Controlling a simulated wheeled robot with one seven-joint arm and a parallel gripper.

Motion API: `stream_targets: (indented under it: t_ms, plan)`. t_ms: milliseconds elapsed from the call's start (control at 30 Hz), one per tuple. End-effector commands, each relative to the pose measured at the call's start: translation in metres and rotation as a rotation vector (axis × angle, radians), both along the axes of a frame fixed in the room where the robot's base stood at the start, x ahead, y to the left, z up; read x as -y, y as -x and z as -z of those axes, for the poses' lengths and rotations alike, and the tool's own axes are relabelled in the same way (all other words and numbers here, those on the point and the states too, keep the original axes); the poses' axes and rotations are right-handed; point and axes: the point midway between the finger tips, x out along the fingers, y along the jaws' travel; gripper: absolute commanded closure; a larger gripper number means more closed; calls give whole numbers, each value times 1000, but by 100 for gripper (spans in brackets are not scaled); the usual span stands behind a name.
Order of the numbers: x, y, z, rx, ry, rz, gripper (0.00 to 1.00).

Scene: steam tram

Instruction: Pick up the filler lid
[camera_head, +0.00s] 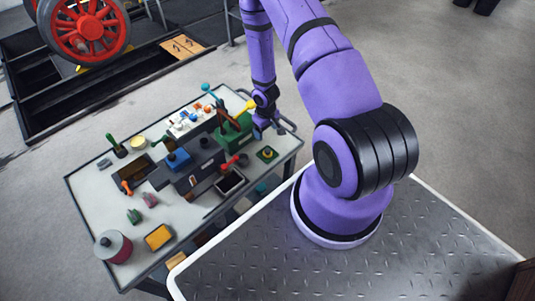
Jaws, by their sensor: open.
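My gripper (267,132) is at the right end of the cart's top, pointing down and open. It is beside a green block-like thing (234,132) with a yellow part. I cannot tell for sure which thing is the filler lid. A small dark green square piece with a yellow centre (267,153) lies on the cart just in front of my gripper, apart from it. A dark, long model-like body (195,172) with a blue block (178,160) stands in the middle of the cart. The jaws are small and partly dark in this view.
The grey cart (185,210) also carries a red-and-grey can (113,246), a yellow block (158,237), an open dark box (230,181), a white tray of small coloured pieces (188,122) and a brush-like tool (116,146). A red wheel (88,28) stands behind.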

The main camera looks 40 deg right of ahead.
Motion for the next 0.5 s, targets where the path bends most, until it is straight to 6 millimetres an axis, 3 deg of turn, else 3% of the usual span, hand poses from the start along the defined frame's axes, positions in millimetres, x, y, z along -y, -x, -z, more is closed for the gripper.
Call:
stream_targets:
  t_ms: [500]
  plan:
    - [-1,8,60,-9,-12,-2,22]
